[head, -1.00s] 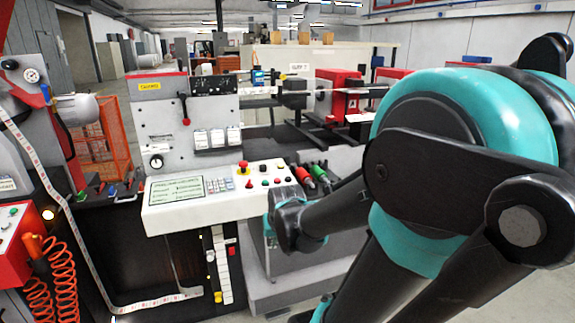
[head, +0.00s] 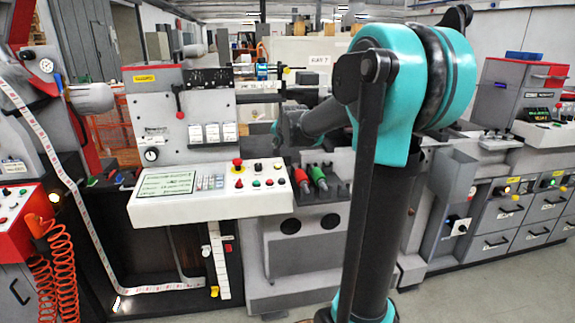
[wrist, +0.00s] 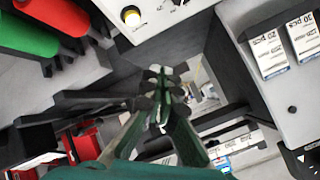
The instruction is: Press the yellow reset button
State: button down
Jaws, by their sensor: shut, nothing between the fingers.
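In the head view, the white control console (head: 150,212) carries a red mushroom button (head: 237,162) and several small buttons. My arm end is behind the console's right side; the fingertips cannot be made out.
Red (head: 301,178) and green (head: 318,177) tool handles stand right of the console, close to my arm. A grey machine body (head: 150,112) with white cards rises behind the console. Grey drawer cabinets (head: 492,216) stand at the right. Floor shows at the lower right.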

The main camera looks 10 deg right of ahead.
aim_at(279, 167)
jog(key=shift+w+d+r, duration=0.3)
jog(key=shift+w+r, duration=0.2)
jog(key=shift+w, duration=0.25)
jog(key=shift+f, duration=0.1)
jog(key=shift+w+f, duration=0.2)
jog(key=shift+f, duration=1.25)
jog(key=shift+w+f, duration=0.25)
jog(key=shift+f, duration=1.15)
jog(key=shift+w+f, duration=0.2)
jog(key=shift+f, duration=1.25)
jog(key=shift+f, duration=0.15)
jog(key=shift+f, duration=0.25)
jog(key=shift+w+f, duration=0.15)
jog(key=shift+f, duration=0.3)
jog(key=shift+r, duration=0.9)
